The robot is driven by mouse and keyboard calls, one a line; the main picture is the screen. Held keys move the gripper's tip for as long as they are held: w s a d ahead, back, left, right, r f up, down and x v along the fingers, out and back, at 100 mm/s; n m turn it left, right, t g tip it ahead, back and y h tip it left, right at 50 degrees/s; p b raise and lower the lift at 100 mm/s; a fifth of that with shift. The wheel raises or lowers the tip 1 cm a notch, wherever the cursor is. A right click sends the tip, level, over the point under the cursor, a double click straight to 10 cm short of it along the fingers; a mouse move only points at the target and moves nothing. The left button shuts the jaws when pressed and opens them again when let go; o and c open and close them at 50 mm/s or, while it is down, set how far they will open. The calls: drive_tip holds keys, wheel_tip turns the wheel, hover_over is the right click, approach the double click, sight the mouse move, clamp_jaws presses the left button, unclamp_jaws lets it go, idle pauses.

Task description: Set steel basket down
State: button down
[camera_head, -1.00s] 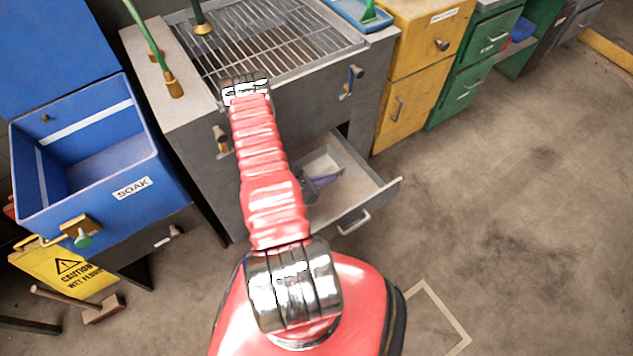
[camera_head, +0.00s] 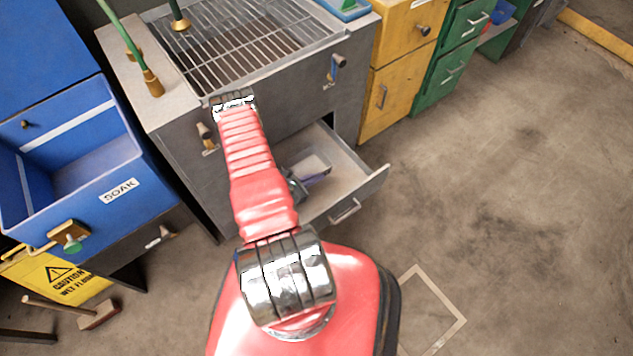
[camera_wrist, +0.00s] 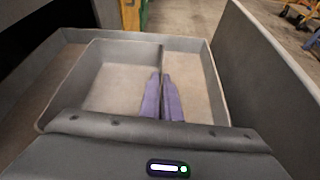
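The steel basket (camera_head: 313,163) is a light grey open box within the pulled-out lower drawer (camera_head: 362,190) of the grey cabinet. In the wrist view, the basket (camera_wrist: 120,78) is inside the drawer's walls, and its right wall meets my fingertips. My gripper (camera_wrist: 161,77) has two purple fingers close together, apparently pinching that wall. Their purple also shows beside the basket in the head view. My arm partly hides the drawer's left side. Whether the basket's underside touches the drawer floor cannot be told.
A blue SOAK bin (camera_head: 95,200) stands at left, with a yellow caution sign (camera_head: 60,275) and a brush (camera_head: 98,315) below it. A metal grate (camera_head: 235,40) tops the cabinet. Yellow drawers (camera_head: 390,95) and green drawers (camera_head: 455,65) stand right. The right floor is clear.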

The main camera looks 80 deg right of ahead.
drive_tip(key=shift+f, duration=1.95)
drive_tip(key=c, duration=2)
unclamp_jaws()
drive_tip(key=shift+f, duration=0.1)
drive_tip(key=v, duration=1.1)
drive_tip(key=shift+w, duration=0.1)
drive_tip(key=shift+w+a+r, duration=0.2)
drive_tip(key=shift+a+r, duration=0.1)
drive_tip(key=shift+a, duration=0.05)
